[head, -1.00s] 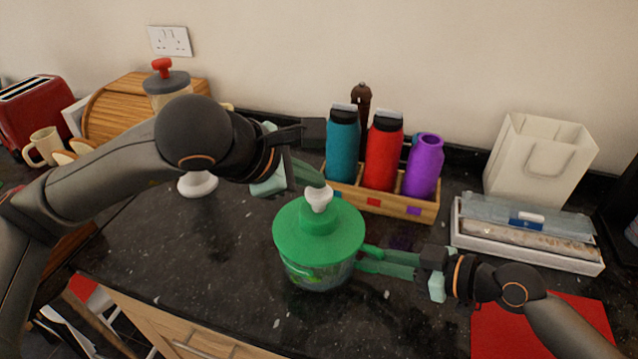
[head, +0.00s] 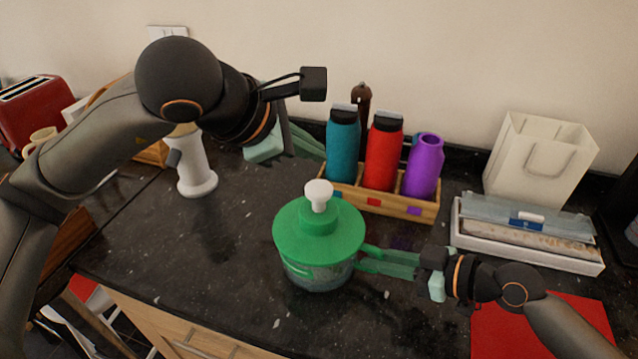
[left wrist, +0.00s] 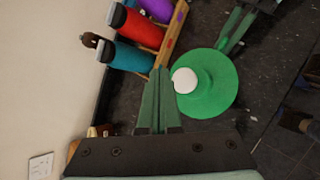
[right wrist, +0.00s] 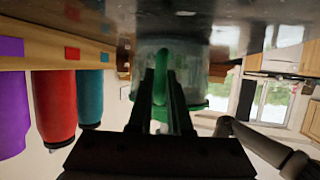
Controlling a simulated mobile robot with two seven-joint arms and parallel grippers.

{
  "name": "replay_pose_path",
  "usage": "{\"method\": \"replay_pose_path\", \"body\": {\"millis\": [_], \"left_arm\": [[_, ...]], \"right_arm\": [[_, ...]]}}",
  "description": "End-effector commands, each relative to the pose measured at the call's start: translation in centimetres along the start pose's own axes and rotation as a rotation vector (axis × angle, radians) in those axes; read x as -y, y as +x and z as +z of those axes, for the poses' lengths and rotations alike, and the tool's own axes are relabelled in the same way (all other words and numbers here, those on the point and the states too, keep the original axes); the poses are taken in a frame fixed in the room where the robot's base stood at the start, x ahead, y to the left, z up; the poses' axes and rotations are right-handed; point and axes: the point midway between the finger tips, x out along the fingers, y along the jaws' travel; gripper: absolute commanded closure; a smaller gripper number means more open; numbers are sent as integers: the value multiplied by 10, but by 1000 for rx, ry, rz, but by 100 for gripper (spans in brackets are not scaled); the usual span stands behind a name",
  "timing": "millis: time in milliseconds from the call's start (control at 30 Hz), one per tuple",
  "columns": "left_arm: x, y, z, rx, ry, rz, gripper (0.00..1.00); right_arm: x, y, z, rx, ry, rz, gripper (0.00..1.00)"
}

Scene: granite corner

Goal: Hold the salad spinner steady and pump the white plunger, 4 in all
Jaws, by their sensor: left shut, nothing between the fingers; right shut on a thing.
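The salad spinner (head: 318,272) stands upright on the dark counter, with a clear bowl and a green lid (head: 290,236). Its white plunger (head: 319,192) stands up from the lid's middle. My left gripper (head: 320,153) is shut and empty, above and behind the plunger and apart from it. In the left wrist view the shut fingers (left wrist: 160,72) appear beside the plunger's white top (left wrist: 184,80). My right gripper (head: 365,258) is shut on the spinner's green side handle; the right wrist view shows the handle (right wrist: 160,72) between the fingers.
A wooden rack (head: 400,205) with teal, red and purple bottles stands close behind the spinner. A white bag (head: 540,160) and a white tray (head: 530,252) are at the right. A white stand (head: 195,170) is at the left. Counter is clear left of the spinner.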

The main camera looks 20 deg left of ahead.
Motion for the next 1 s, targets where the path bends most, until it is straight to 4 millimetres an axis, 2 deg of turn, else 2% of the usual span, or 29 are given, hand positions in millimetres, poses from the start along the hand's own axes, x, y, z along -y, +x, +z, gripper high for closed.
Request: {"method": "replay_pose_path", "body": {"millis": [267,1000], "left_arm": [[-10,-14,10,0,1,1,100],[-10,-14,10,-1,0,0,100]], "right_arm": [[0,0,-1,-2,-1,1,100],[0,0,-1,-2,-1,0,100]]}}
